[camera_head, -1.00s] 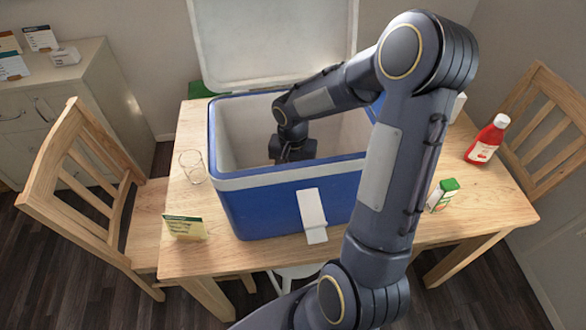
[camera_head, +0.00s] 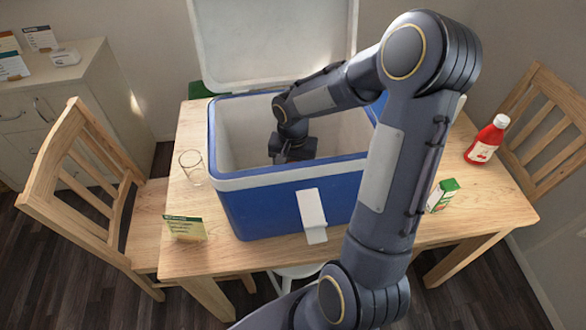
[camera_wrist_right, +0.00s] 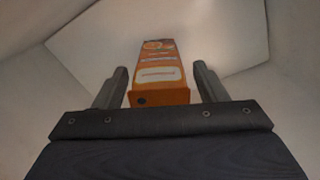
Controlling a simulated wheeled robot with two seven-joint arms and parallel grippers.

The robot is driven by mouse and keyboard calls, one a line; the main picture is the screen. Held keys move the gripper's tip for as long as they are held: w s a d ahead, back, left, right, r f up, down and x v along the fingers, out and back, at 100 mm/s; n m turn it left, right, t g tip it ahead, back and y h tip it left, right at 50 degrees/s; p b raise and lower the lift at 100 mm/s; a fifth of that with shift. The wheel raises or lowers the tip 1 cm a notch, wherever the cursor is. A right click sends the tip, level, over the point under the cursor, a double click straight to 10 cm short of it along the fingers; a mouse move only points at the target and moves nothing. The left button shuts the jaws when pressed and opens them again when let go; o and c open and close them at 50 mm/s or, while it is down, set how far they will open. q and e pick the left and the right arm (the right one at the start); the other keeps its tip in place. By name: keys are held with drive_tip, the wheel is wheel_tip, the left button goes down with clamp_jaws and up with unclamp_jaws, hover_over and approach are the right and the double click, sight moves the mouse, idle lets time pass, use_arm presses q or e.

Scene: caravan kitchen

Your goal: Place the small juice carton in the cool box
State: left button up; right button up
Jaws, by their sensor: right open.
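The cool box (camera_head: 265,208) is blue with a white inside and stands on the table with its lid raised. My right arm reaches over its rim, and my right gripper (camera_head: 292,158) is low inside it. In the right wrist view an orange juice carton (camera_wrist_right: 158,75) lies between the fingers of the open right gripper (camera_wrist_right: 160,68), inside the pale box walls. Narrow gaps show between it and the fingers. In the head view the carton is mostly hidden by the gripper. My left gripper is not in view.
On the wooden table (camera_head: 480,220) are a clear glass (camera_head: 192,167), a small card (camera_head: 185,228), a red bottle (camera_head: 487,140) and a green-and-white carton (camera_head: 442,195) beside my arm. The raised lid (camera_head: 270,40) stands behind the box. Chairs flank the table.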

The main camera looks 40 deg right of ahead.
wheel_tip(320, 180, up, 11)
drive_tip(key=shift+r, duration=0.1)
idle(0.5)
drive_tip(key=shift+a, duration=0.1)
